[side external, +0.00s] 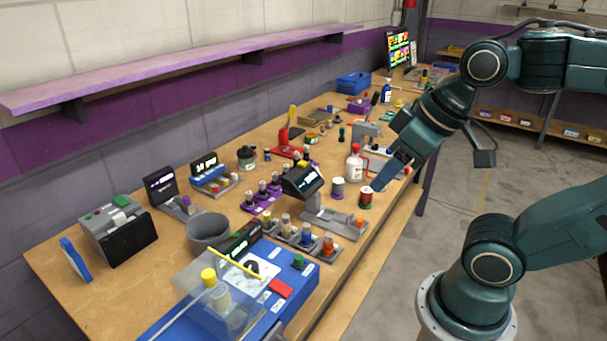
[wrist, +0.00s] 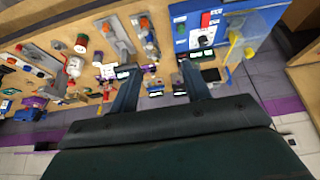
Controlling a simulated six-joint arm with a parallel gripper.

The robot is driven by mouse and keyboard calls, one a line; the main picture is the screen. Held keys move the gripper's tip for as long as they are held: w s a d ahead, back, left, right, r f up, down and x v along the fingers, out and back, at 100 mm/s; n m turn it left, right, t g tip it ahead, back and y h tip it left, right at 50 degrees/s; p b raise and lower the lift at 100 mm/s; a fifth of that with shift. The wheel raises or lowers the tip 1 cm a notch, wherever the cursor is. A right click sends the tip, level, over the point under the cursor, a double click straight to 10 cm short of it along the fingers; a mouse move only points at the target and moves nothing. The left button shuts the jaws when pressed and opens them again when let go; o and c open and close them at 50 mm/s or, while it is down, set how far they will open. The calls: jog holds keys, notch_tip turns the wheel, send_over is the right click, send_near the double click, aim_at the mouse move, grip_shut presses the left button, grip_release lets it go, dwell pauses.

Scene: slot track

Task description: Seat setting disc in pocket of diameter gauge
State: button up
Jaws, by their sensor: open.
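I cannot tell for sure which pieces are the setting disc and the diameter gauge. A grey fixture with a long flat base (side external: 335,221) and a tilted dark display (side external: 302,181) stands mid-bench. A small orange piece (side external: 359,222) sits at its right end. The fixture also shows in the wrist view (wrist: 118,38). A red-and-green cylinder (side external: 366,198) stands upright just behind it. My gripper (side external: 378,186) hangs above the bench's front edge, near that cylinder. In the wrist view its two fingers (wrist: 160,68) are spread apart with nothing held between them.
A row of capped cylinders (side external: 306,236) stands left of the fixture. A blue board (side external: 290,272) and a grey bowl (side external: 208,232) lie nearer. Free bench shows at the near left.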

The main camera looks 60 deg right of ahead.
jog(key=w, duration=0.1)
jog(key=n+g, duration=0.6)
jog(key=n, duration=1.5)
send_over(267, 214)
notch_tip(267, 214, down, 12)
jog(key=shift+w+d+f, duration=0.1)
jog(key=shift+d+f, duration=0.05)
jog(key=shift+f, duration=4.25)
jog(key=shift+f, duration=2.55)
